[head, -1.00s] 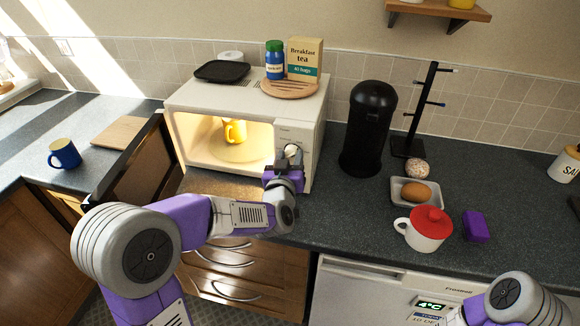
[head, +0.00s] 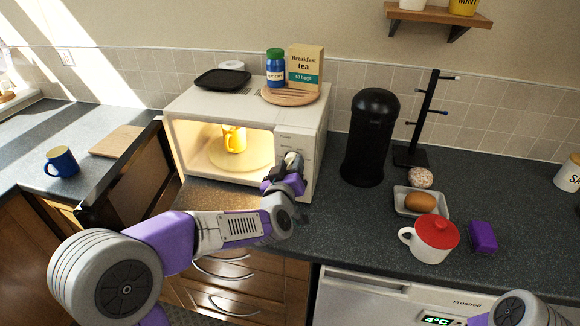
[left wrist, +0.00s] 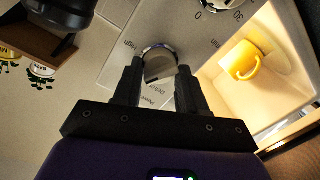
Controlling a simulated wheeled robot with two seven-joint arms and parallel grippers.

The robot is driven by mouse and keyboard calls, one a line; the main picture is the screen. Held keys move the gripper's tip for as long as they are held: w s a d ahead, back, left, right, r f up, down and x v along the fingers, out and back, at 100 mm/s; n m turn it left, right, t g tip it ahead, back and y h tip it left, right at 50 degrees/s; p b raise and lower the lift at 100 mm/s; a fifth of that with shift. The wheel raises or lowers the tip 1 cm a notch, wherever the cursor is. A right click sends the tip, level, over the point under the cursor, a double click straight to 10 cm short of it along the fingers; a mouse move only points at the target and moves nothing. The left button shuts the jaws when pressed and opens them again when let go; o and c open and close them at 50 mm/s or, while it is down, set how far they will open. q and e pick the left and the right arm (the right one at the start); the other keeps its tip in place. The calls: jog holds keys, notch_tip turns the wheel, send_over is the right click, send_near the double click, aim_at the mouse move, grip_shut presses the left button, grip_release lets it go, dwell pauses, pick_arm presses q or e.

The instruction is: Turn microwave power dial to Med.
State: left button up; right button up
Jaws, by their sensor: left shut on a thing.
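The white microwave (head: 225,104) stands on the counter with its door (head: 128,178) swung open to the left and its inside lit. My left gripper (head: 292,162) is at the control panel right of the opening. In the left wrist view, my left gripper (left wrist: 160,78) has its fingers on both sides of the silver power dial (left wrist: 157,58) and is shut on it. The words High, Power and what looks like Defrost show around this dial; its setting I cannot tell. A second dial (left wrist: 236,68) with minute numbers is partly visible. My right gripper is out of view.
A yellow mug (head: 235,140) stands inside the microwave. A tea box (head: 305,68), blue jar (head: 276,68) and black tray (head: 220,79) sit on top. A black canister (head: 369,135) stands close to the right. A red-lidded cup (head: 431,236) is further right.

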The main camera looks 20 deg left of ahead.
pick_arm(q)
jog(key=o, duration=1)
jog(key=shift+o, duration=0.2)
jog(key=s+d+p, duration=0.1)
jog(key=s, duration=0.6)
jog(key=shift+s+r, duration=0.25)
jog(key=shift+r, duration=0.05)
jog(key=shift+d, duration=0.1)
